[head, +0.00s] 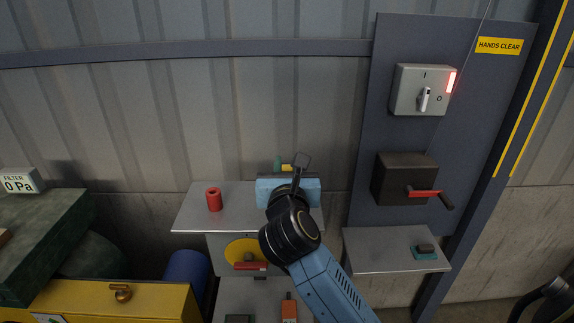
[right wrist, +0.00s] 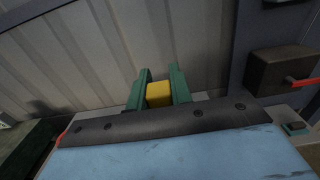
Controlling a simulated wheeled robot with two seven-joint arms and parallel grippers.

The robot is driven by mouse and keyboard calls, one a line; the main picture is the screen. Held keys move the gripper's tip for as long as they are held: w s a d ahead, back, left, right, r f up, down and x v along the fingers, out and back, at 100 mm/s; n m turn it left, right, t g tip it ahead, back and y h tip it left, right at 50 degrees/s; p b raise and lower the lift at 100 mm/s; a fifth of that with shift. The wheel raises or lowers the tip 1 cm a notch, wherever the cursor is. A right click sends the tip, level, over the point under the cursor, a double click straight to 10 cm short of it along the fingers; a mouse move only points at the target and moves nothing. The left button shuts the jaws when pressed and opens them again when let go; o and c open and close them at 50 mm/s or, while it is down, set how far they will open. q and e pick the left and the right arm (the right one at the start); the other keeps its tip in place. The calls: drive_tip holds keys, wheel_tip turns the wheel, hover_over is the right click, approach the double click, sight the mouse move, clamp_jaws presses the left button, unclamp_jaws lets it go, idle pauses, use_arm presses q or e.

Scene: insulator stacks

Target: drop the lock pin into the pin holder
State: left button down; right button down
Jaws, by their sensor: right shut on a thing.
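My right gripper (head: 287,167) is over the back of the grey shelf. In the right wrist view its two green fingers (right wrist: 158,92) are shut on a yellow block-like part (right wrist: 159,94), which appears to be the lock pin. The rest of the pin is hidden by the gripper. The yellow part also shows small in the head view (head: 287,168), beside a dark angular shape. A red upright cylinder with a dark opening in its top (head: 214,199), apparently the pin holder, stands on the shelf left of the gripper, apart from it. My left gripper is not in view.
The grey shelf (head: 190,217) has free room around the red cylinder. Below is a yellow disc with a red handle (head: 245,252). At right are a switch box (head: 422,90), a dark box with a red lever (head: 403,178) and a lower shelf (head: 376,251).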

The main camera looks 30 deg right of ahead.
drive_tip(key=shift+f+b, duration=0.75)
drive_tip(key=shift+f, duration=0.35)
drive_tip(key=c, duration=1.2)
unclamp_jaws()
drive_tip(key=shift+o, duration=0.2)
drive_tip(key=shift+s, duration=0.1)
drive_tip(key=b+v, duration=0.2)
drive_tip(key=v, duration=1.1)
drive_tip(key=shift+s+b, duration=0.15)
drive_tip(key=shift+b, duration=0.2)
